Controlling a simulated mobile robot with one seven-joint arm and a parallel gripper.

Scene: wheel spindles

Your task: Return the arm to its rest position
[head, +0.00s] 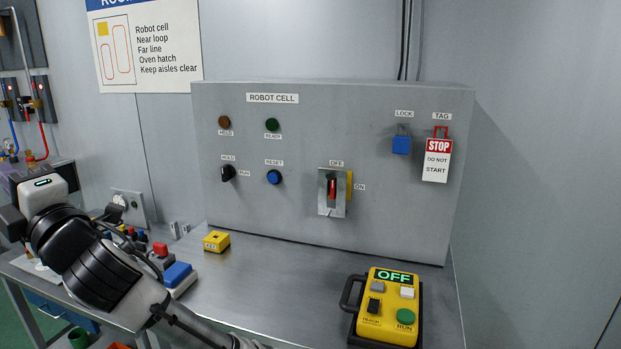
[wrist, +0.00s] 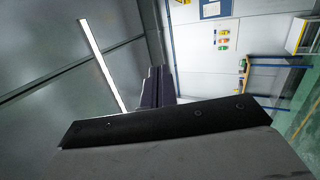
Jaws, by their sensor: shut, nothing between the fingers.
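My arm reaches in from the bottom of the head view and rises to the upper left, over the left end of the steel bench (head: 285,285). Its white and black wrist is at the left edge of that view, where the fingertips cannot be made out. In the wrist view my gripper (wrist: 156,80) has its two dark fingers together, with nothing seen between them. The fingers point up towards the wall and ceiling, away from the bench, and touch nothing that I can see.
A grey ROBOT CELL panel (head: 285,215) stands on the bench, with a switch (head: 332,191), a blue padlock (head: 401,145) and a STOP tag (head: 436,160). A yellow pendant (head: 388,308) reading OFF lies at the front right. A yellow block (head: 217,241) and small parts lie near my arm.

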